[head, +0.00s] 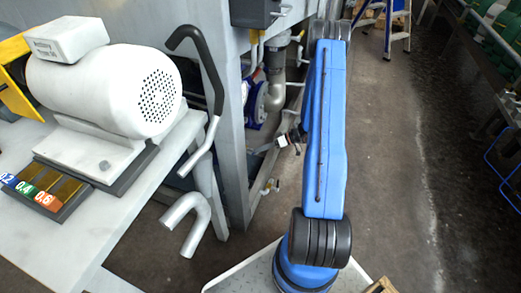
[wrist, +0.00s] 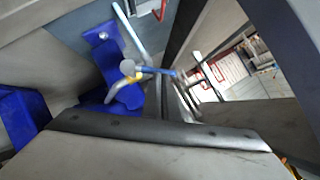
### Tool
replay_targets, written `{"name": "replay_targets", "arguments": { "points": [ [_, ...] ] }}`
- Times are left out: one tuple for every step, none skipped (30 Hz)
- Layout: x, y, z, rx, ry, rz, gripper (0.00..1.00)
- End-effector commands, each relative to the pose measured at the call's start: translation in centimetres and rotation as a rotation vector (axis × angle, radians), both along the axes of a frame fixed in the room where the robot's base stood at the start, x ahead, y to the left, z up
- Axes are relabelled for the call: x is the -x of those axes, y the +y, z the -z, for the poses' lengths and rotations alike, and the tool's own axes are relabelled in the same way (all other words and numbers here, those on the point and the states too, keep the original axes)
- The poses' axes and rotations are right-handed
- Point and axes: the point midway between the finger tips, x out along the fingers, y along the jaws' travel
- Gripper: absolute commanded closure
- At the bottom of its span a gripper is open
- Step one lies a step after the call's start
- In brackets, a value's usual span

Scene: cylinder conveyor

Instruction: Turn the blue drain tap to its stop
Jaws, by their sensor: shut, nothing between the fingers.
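The blue drain tap (wrist: 158,70) shows in the wrist view as a small blue lever. It sits by a brass-yellow fitting on a pale, bent pipe (wrist: 122,84).
A grey beam (wrist: 150,132) crosses the lower wrist view, with blue brackets (wrist: 104,55) behind it. In the head view, a white motor (head: 105,88) on a bench, a bent black-gripped lever (head: 205,75) and a grey leg (head: 228,130) stand left. The aisle floor (head: 385,150) is clear right.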

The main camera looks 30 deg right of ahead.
Motion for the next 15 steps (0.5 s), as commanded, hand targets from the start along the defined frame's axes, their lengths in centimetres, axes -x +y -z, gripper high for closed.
{"name": "replay_targets", "arguments": {
  "points": [
    [0.06,0.07,0.05,0.0,0.001,-0.001,1.0],
    [0.07,0.1,0.06,-0.001,0.001,-0.001,1.0],
    [0.11,0.13,0.08,-0.001,0.001,-0.001,1.0],
    [0.12,0.16,0.1,-0.001,0.001,-0.001,1.0],
    [0.14,0.19,0.11,-0.001,0.001,-0.001,1.0],
    [0.18,0.22,0.13,-0.001,0.001,-0.001,1.0],
    [0.2,0.26,0.15,-0.001,0.001,-0.001,1.0],
    [0.23,0.29,0.17,-0.001,0.001,-0.001,1.0],
    [0.28,0.35,0.21,-0.001,0.001,-0.001,1.0],
    [0.31,0.4,0.25,-0.001,0.001,-0.001,1.0],
    [0.35,0.46,0.28,0.0,0.001,-0.001,1.0],
    [0.42,0.53,0.33,-0.001,0.001,-0.002,1.0],
    [0.46,0.59,0.38,-0.001,0.001,-0.002,1.0],
    [0.52,0.66,0.43,-0.001,0.001,-0.002,1.0],
    [0.58,0.76,0.51,-0.001,0.001,-0.001,1.0]
  ]
}}
